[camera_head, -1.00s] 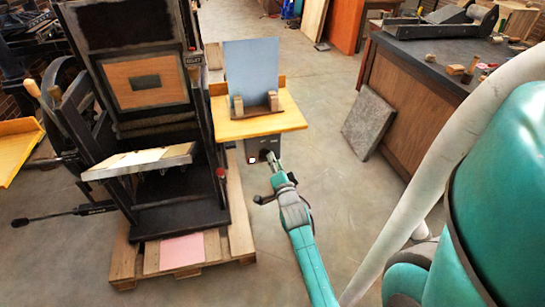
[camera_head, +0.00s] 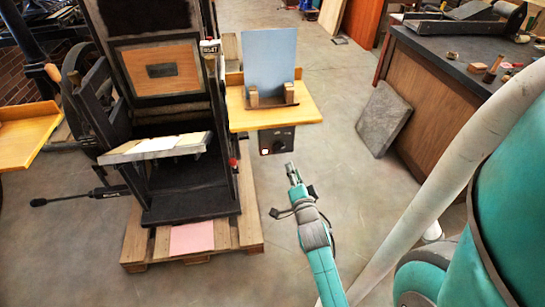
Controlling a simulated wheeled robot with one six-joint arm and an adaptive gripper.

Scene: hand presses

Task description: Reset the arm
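My arm (camera_head: 325,270) reaches up from the bottom of the head view, teal with a grey wrist. My gripper (camera_head: 291,172) is at its far end, pointing up the picture, just below a dark control box (camera_head: 276,141). A gap of floor shows between the gripper tip and the box. The box has a knob and a small light square on its front and hangs under a wooden shelf (camera_head: 295,115). Nothing is seen held. The fingers are too small to tell whether they are open or shut.
A black hand press (camera_head: 190,208) stands on a wooden pallet (camera_head: 247,232) at left. A blue-grey panel (camera_head: 270,62) stands on the shelf. A grey slab (camera_head: 384,118) leans against the wooden counter (camera_head: 430,100) at right. The floor between is clear.

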